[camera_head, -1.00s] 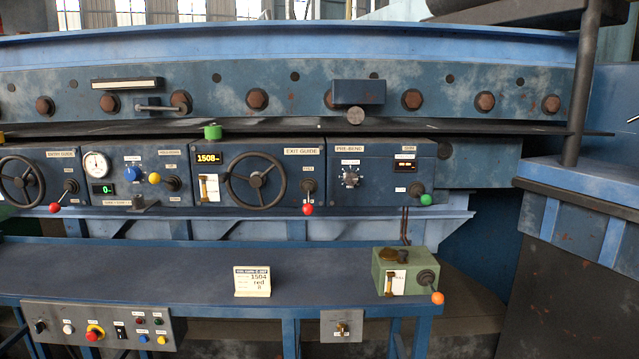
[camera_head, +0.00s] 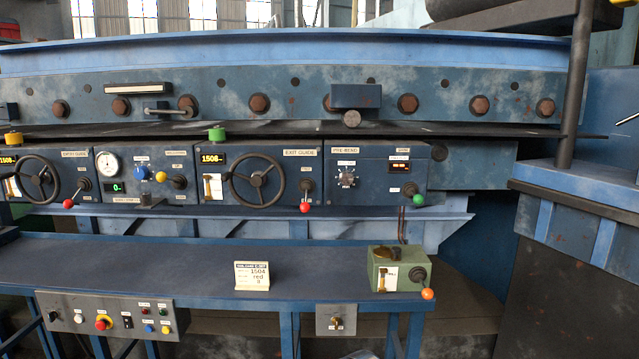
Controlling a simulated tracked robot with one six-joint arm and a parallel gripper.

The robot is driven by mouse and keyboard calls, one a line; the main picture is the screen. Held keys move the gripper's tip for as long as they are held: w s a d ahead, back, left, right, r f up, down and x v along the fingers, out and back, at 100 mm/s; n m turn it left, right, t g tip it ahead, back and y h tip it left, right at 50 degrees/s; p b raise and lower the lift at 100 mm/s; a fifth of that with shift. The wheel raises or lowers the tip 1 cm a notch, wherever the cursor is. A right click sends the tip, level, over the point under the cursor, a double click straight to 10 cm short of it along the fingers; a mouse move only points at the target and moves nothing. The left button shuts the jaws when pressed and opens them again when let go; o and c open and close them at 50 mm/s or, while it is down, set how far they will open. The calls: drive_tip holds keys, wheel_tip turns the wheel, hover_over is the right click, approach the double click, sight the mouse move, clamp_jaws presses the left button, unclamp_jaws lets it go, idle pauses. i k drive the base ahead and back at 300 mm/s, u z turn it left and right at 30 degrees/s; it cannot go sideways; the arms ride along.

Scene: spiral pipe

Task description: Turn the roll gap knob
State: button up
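A black round knob (camera_head: 347,178) with a pale dial scale sits on the blue PRE-BEND panel (camera_head: 375,178), right of centre. The small label above it is too small to read, so I cannot tell if it is the roll gap knob. A small lit display (camera_head: 399,167) and a lever with a green ball (camera_head: 418,200) are to its right. A blue knob (camera_head: 142,173) and a yellow-ball lever (camera_head: 161,177) are on the hold-down panel at the left. My gripper is not in view.
A blue bench (camera_head: 180,268) runs in front of the panels. Handwheels (camera_head: 257,181) stick out from the guide panels. A dark post (camera_head: 574,90) stands at the right.

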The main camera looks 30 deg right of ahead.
sight(346, 177)
drive_tip(key=u, duration=0.05)
drive_tip(key=i, duration=1.2)
drive_tip(key=u, duration=0.1)
